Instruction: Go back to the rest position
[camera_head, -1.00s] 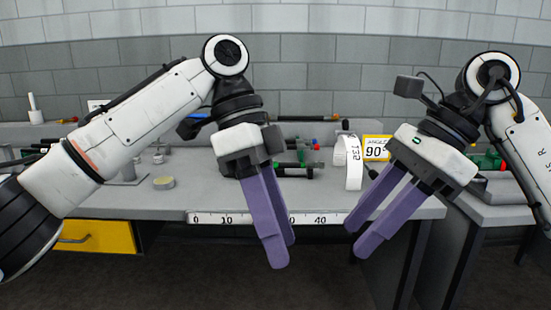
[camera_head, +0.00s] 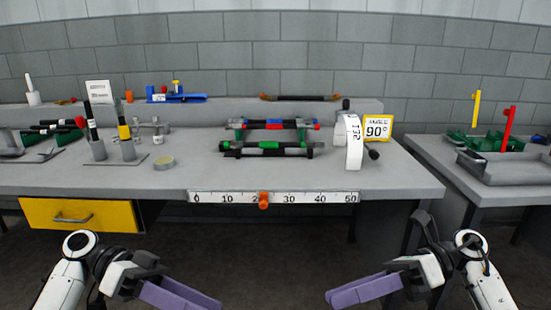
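My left gripper (camera_head: 183,294) is at the bottom left of the head view, in front of and below the bench. Its purple fingers point inward to the right, seen nearly edge-on as two offset bars. My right gripper (camera_head: 362,290) is at the bottom right, its purple fingers pointing inward to the left. Both look open and hold nothing. Both are clear of the bench (camera_head: 400,185) and of everything on it. No part of the bench top is hidden by the arms.
Two dark bars with coloured bands (camera_head: 270,149) lie on the bench. A ruler (camera_head: 330,197) with an orange slider (camera_head: 263,200) runs along its front edge. A 90° sign (camera_head: 376,128) stands at the right, holders (camera_head: 128,151) at the left. The floor between the grippers is clear.

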